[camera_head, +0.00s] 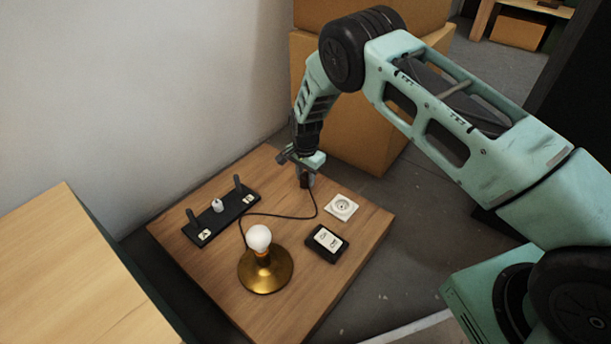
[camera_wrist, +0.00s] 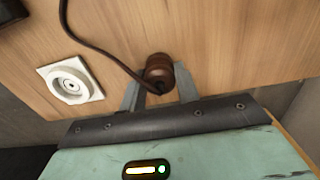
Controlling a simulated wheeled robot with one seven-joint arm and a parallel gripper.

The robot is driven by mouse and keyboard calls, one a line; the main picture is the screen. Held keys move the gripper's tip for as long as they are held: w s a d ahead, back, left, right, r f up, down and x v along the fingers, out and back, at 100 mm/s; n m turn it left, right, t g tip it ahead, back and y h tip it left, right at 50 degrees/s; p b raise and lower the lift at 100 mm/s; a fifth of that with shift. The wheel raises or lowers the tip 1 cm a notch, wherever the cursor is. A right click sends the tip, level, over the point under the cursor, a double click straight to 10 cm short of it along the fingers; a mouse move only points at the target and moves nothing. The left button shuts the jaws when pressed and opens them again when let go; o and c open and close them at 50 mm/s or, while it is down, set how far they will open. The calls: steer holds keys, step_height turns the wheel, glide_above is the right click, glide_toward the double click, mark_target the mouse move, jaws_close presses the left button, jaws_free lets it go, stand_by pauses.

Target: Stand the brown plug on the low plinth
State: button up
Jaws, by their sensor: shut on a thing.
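The brown plug (camera_wrist: 158,72) is between the two fingers of my gripper (camera_wrist: 159,92), which is shut on it. In the head view the plug (camera_head: 306,182) is small and partly hidden under my gripper (camera_head: 304,170), at the back corner of a low wooden slab (camera_head: 190,268). Its dark cord (camera_wrist: 105,52) runs off to the lamp side. Whether the plug touches the wood or hangs just above it, I cannot tell. No separate plinth stands out; the low wooden slab looks like the only candidate.
A white square socket (camera_head: 341,207) and a black labelled box (camera_head: 327,243) lie right of the brass lamp (camera_head: 265,271). A black strip with two posts (camera_head: 222,215) lies left. Cardboard boxes (camera_head: 370,120) stand behind. Bare wood surrounds the plug.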

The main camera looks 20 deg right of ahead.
steer(key=shift+f, duration=0.3)
steer(key=o, duration=1.1)
steer(key=shift+c, duration=0.2)
